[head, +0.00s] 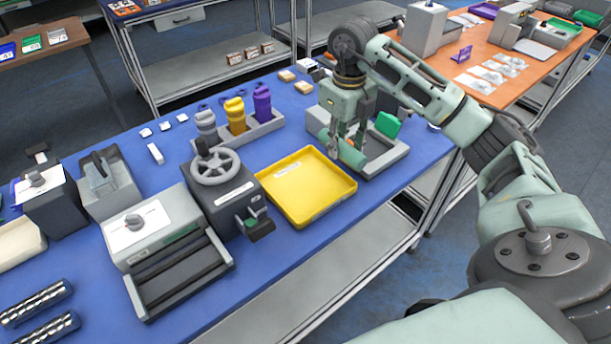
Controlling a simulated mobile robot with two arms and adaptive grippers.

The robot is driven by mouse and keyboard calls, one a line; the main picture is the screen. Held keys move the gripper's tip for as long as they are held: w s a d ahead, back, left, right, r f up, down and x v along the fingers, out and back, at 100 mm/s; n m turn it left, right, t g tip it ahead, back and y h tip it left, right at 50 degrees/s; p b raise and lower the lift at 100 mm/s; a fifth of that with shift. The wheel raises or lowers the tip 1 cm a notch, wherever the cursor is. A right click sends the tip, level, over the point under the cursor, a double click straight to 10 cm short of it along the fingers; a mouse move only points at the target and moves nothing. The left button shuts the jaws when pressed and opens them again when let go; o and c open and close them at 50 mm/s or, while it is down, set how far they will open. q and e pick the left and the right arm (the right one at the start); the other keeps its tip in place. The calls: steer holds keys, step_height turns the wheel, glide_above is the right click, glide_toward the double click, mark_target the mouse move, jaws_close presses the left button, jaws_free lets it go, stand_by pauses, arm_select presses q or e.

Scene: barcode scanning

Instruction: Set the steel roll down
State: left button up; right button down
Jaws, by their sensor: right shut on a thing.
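My right gripper (341,143) hangs above the blue table, between the yellow tray and a grey open tray. It is shut on a grey-green cylinder, which I take to be the steel roll (350,156). The roll lies tilted, its lower end to the right, and the gripper fingers partly hide it. I cannot tell whether it touches the grey tray (389,160) beside it. The yellow tray (310,211) is empty apart from a white label on its edge. My left gripper is out of view.
A grey rack (264,130) holds grey, yellow and purple upright items. A green block (387,124) is at the grey tray. A dark machine with a handwheel (216,167) stands left of the yellow tray. An orange table (480,67) is behind on the right.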

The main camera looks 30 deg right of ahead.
steer(key=p, duration=0.3)
glide_above(305, 186)
step_height(305, 186, down, 4)
steer(key=shift+d+f, duration=0.15)
steer(key=shift+f, duration=0.35)
step_height(305, 186, down, 3)
steer(key=shift+f+p, duration=0.1)
steer(key=shift+p, duration=0.5)
steer(key=shift+f, duration=0.4)
steer(key=shift+f, duration=0.15)
steer(key=c, duration=1.3)
jaws_free()
